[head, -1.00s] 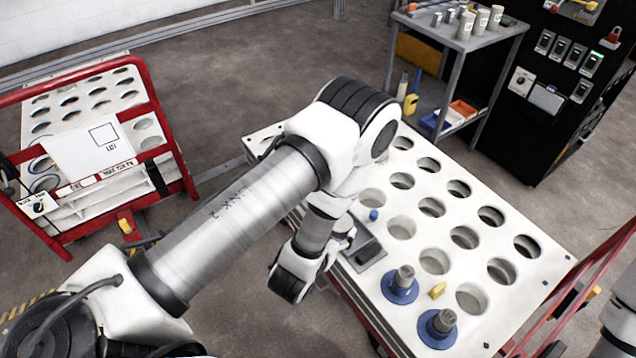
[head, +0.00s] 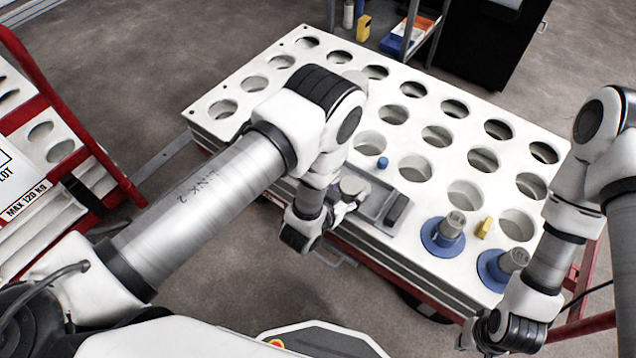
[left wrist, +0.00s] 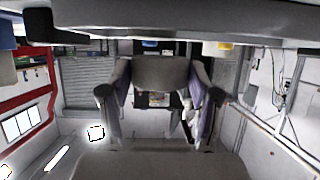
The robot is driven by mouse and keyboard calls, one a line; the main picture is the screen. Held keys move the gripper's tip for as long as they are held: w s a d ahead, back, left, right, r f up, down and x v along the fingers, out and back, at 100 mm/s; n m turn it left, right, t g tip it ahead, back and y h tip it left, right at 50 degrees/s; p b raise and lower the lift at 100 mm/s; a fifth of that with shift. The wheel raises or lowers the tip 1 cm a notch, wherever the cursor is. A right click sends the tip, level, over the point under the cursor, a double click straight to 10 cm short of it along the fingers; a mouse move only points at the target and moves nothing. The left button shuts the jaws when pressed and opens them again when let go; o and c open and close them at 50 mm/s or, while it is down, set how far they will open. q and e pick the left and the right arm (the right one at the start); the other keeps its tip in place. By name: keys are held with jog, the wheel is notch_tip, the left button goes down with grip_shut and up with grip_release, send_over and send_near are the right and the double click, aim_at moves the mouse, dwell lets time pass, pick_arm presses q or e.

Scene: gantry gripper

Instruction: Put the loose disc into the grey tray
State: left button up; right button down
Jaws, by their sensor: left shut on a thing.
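The loose disc (head: 354,185) is pale grey and sits between the fingers of my left gripper (head: 347,197), which is shut on it. It also shows as a grey-brown shape between the two fingers in the left wrist view (left wrist: 160,72). The grey tray (head: 376,207) lies on the near edge of the white holed table, with a dark block (head: 397,208) in its right end. In the head view the disc overlaps the tray's left end; I cannot tell whether they touch. My right gripper (head: 480,342) is low at the lower right, its fingers too unclear to judge.
The white table (head: 290,125) has rows of round holes. Right of the tray stand two blue-flanged grey pieces (head: 443,235) (head: 503,268) and a yellow block (head: 484,228). A small blue cap (head: 383,162) lies behind the tray. A red-framed cart (head: 75,125) is at the left.

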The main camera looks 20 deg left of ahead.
pick_arm(q)
jog(key=shift+w+a+f+b, duration=0.3)
jog(key=shift+w+a+b, duration=0.3)
jog(key=shift+b, duration=2)
jog(key=shift+w+a+f+b, duration=0.3)
jog(key=shift+a+b, duration=0.45)
jog(key=shift+b, duration=1.9)
jog(key=shift+w+a+f+b, duration=0.25)
jog(key=shift+w+a+b, duration=0.35)
jog(key=shift+b, duration=2)
jog(key=w+a, duration=0.1)
jog(key=a, duration=0.1)
jog(key=w+a+b, duration=0.1)
jog(key=a, duration=0.1)
jog(key=w+a+b, duration=0.1)
jog(key=w+a, duration=0.1)
jog(key=shift+w+a+r, duration=0.1)
jog(key=shift+a+r, duration=0.15)
jog(key=shift+a, duration=0.1)
notch_tip(320, 180, down, 4)
jog(key=b, duration=0.2)
jog(key=shift+w+a+b, duration=0.1)
jog(key=shift+b, duration=0.25)
jog(key=shift+r, duration=0.3)
jog(key=shift+f, duration=0.1)
jog(key=o, duration=1.3)
jog(key=shift+f, duration=0.1)
